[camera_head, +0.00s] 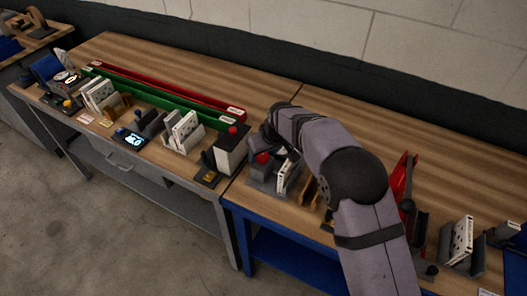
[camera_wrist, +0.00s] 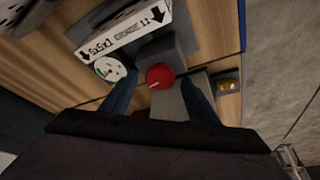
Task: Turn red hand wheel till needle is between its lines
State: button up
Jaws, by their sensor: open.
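The red hand wheel (camera_wrist: 159,76) is a round knob with a pale mark, near the middle of the wrist view. It also shows in the head view (camera_head: 262,157), on a grey fixture beside my arm. A white round gauge (camera_wrist: 112,68) with coloured patches sits just left of the wheel in the wrist view. Its needle and lines are too small to read. My gripper (camera_wrist: 158,88) is open, with one dark finger to the left of the wheel and one to the right. I cannot tell whether either finger touches it. In the head view my arm hides part of the fixture.
A white boxed filter (camera_wrist: 125,37) with printed text and arrows stands close beyond the gauge. A dark block with a yellowish plate (camera_wrist: 228,86) lies right of the wheel. A black-and-white unit with a red top (camera_head: 231,150) stands left of the fixture in the head view.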

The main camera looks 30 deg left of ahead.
jog(key=c, duration=1)
jog(key=shift+a, duration=0.1)
jog(key=m+t+h+b, duration=0.1)
jog(key=m, duration=0.3)
jog(key=shift+s+a+f+b, duration=0.1)
jog(key=shift+f+b, duration=0.05)
jog(key=shift+b, duration=0.25)
jog(key=shift+m+t+h+b, duration=0.3)
jog(key=shift+m+h+b, duration=0.15)
jog(key=shift+m, duration=0.35)
jog(key=o, duration=1)
